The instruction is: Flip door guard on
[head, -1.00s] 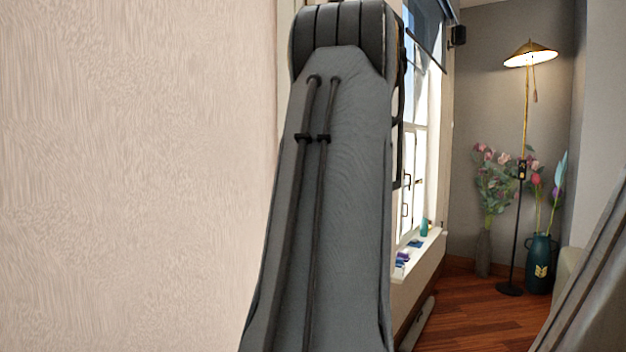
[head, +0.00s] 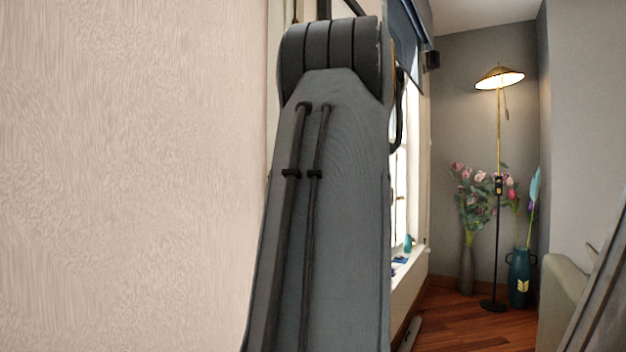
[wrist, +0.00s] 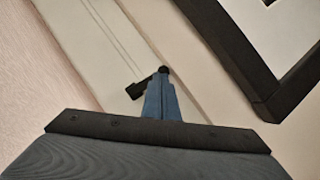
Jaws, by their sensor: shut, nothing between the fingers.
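In the wrist view, a small black fitting (wrist: 137,90) with a round knob sits against the pale trim, just beside and beyond my fingertips. It looks like the door guard, but it is small and partly hidden by the fingers. My gripper (wrist: 163,82) shows as a narrow blue-grey wedge, with its fingers shut and nothing held. The tips are very close to the knob; I cannot tell whether they touch it. In the head view, my arm hides the fitting and the gripper.
A textured pale wall (head: 130,180) fills the left of the head view, close to my arm. A black frame (wrist: 235,60) is at the wrist view's upper right. A floor lamp (head: 498,220), vases of flowers (head: 519,275) and a windowsill (head: 410,277) are farther back.

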